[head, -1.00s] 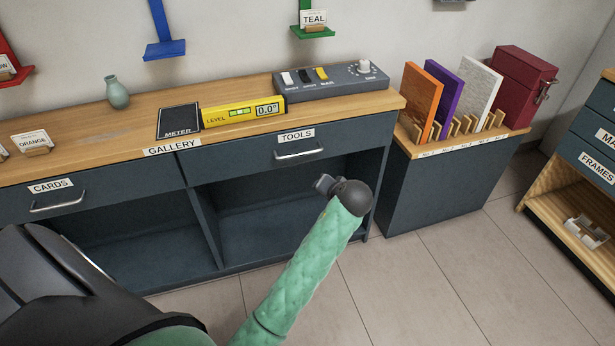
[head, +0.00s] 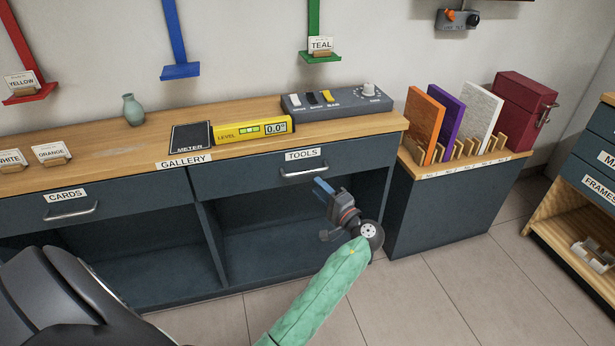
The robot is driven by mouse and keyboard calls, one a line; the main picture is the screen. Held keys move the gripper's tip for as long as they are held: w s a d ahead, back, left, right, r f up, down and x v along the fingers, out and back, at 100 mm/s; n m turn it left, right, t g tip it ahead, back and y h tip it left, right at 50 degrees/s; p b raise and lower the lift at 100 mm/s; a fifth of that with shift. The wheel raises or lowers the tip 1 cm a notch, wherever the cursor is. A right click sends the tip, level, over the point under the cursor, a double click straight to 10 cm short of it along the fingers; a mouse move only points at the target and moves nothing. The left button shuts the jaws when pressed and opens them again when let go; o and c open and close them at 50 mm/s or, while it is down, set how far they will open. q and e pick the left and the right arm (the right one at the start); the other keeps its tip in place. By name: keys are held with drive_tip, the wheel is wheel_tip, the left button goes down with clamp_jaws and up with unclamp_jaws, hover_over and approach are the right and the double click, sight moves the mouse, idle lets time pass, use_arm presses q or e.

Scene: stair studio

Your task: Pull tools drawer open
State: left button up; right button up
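The tools drawer (head: 255,174) is a dark blue-grey front under the wooden counter, labelled TOOLS (head: 303,155). It sits flush with the cabinet, so it looks shut. Its silver bar handle (head: 304,171) is in plain view. My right gripper is out of view.
The counter holds a yellow level (head: 250,130), a black meter pad (head: 191,137), a grey switch box (head: 336,101) and a teal vase (head: 133,110). The cards drawer (head: 75,209) is at left. A lower cabinet with panels (head: 445,205) stands at right. Floor in front is clear.

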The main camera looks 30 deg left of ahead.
sight(307, 176)
use_arm(q)
drive_tip(key=x, duration=0.6)
drive_tip(key=shift+a, duration=0.25)
clamp_jaws()
